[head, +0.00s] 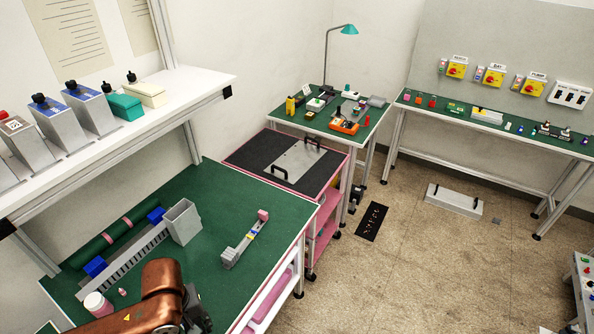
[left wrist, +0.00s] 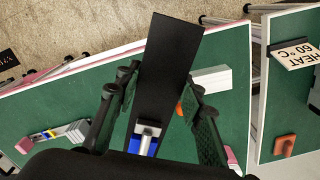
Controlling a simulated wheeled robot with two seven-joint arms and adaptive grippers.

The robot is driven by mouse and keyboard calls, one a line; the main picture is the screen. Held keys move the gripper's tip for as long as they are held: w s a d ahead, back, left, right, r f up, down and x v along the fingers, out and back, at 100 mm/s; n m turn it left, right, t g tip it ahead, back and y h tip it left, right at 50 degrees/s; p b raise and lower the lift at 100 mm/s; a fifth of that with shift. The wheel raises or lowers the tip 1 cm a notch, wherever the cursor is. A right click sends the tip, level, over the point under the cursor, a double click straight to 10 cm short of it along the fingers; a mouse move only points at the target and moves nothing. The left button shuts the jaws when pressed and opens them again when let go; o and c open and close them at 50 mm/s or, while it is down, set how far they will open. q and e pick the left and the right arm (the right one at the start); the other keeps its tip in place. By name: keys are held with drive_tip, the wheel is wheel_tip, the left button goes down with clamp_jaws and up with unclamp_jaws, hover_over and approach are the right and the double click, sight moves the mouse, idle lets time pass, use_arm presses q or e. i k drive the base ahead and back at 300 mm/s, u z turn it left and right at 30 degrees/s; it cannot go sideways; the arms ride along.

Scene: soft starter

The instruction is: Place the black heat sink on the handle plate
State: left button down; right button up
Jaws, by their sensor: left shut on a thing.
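The black heat sink (left wrist: 172,50) shows in the left wrist view as a long flat black slab between my left gripper's fingers (left wrist: 160,95). My left gripper is shut on it, and the slab reaches out past the fingertips above the green bench. In the head view my left gripper (head: 195,318) is at the bottom edge, over the near bench. The heat sink cannot be made out there. The handle plate (head: 298,160), a grey plate with two black handles, lies on the dark top of the pink cart, beyond the bench. My right gripper is in neither view.
The green bench (head: 205,255) carries a grey open box (head: 183,221), a slotted rail (head: 130,255) and a small grey fixture with a pink end (head: 245,240). A white shelf (head: 190,88) overhangs its left side. The dark cart top (head: 250,150) is otherwise clear.

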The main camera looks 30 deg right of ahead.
sight(309, 161)
drive_tip(key=z, duration=0.6)
drive_tip(key=i, duration=0.4)
drive_tip(key=z, duration=1.15)
drive_tip(key=i, duration=2.85)
drive_tip(key=u, duration=0.75)
